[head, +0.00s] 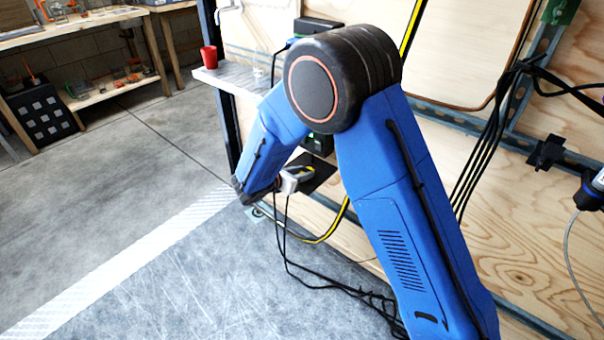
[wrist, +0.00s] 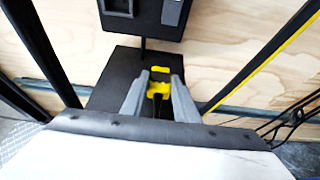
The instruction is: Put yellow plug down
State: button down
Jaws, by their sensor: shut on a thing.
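The yellow plug (wrist: 158,91) sits between the grey fingers of my gripper (wrist: 157,82) in the wrist view. The fingers are shut on it, and part of its body is dark. Behind the plug is a flat black plate (wrist: 108,78) against the plywood wall. I cannot tell whether the plug touches the plate. In the head view my gripper (head: 300,174) is by the same black plate (head: 322,178), partly behind my blue arm. The plug is not clear there.
A black box (wrist: 145,14) is mounted above the plate. A red cup (head: 208,57) stands on a shelf (head: 236,79) at the left. Black cables (head: 345,287) hang down and lie on the floor. A yellow-black cable (wrist: 257,60) runs to the right of the plate.

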jog(key=shift+f, duration=0.45)
jog(key=c, duration=1.4)
grip_release()
jog(key=shift+r, duration=0.35)
jog(key=v, duration=1.2)
jog(key=shift+r, duration=0.1)
